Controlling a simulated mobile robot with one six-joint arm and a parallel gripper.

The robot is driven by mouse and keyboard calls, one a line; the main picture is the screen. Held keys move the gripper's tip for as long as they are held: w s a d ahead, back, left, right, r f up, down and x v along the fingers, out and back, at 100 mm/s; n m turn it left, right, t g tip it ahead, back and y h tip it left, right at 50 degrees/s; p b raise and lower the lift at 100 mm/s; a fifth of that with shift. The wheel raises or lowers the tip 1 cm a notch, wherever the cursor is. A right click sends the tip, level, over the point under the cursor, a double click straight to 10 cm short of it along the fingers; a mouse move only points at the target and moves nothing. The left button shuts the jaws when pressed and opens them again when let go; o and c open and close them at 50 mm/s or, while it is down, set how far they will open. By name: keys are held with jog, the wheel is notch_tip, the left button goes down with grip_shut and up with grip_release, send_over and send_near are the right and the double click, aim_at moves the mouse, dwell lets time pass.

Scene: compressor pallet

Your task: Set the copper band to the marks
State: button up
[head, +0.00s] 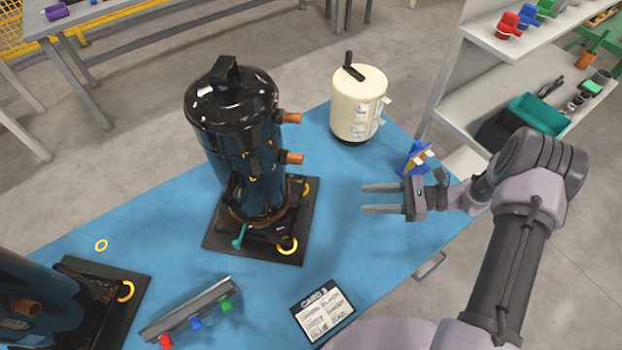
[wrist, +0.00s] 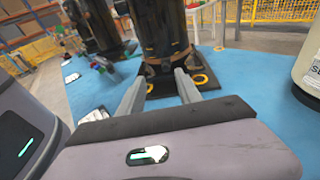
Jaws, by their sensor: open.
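A tall dark compressor (head: 238,150) stands upright on a black base plate (head: 222,246) in the middle of the blue table. A copper-brown band (head: 237,216) circles its foot; it also shows low on the body in the wrist view (wrist: 165,54). Small yellow marks (head: 252,179) show on the compressor's side. Two copper pipe stubs (head: 293,158) stick out to the right. My gripper (head: 365,198) is open and empty, to the right of the compressor and apart from it. In the wrist view its fingers (wrist: 157,76) point toward the compressor's foot. The band's far side is hidden.
A cream tank (head: 357,105) stands behind, with a blue object (head: 415,158) beside my wrist. A second compressor (head: 35,295) is at lower left. A grey rack with coloured pieces (head: 190,310) and a printed card (head: 322,310) lie in front. Shelves (head: 480,85) stand at right.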

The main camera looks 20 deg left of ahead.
aim_at(304, 200)
notch_tip(304, 200, down, 6)
jog(key=s+m+t+y, duration=0.2)
jog(key=m, duration=0.1)
jog(key=a+b, duration=0.1)
jog(key=a, duration=0.8)
jog(key=a+b, duration=0.1)
jog(key=a, duration=0.7)
jog(key=shift+a+f, duration=0.2)
jog(key=shift+a, duration=0.2)
grip_shut()
jog(key=shift+r, duration=0.1)
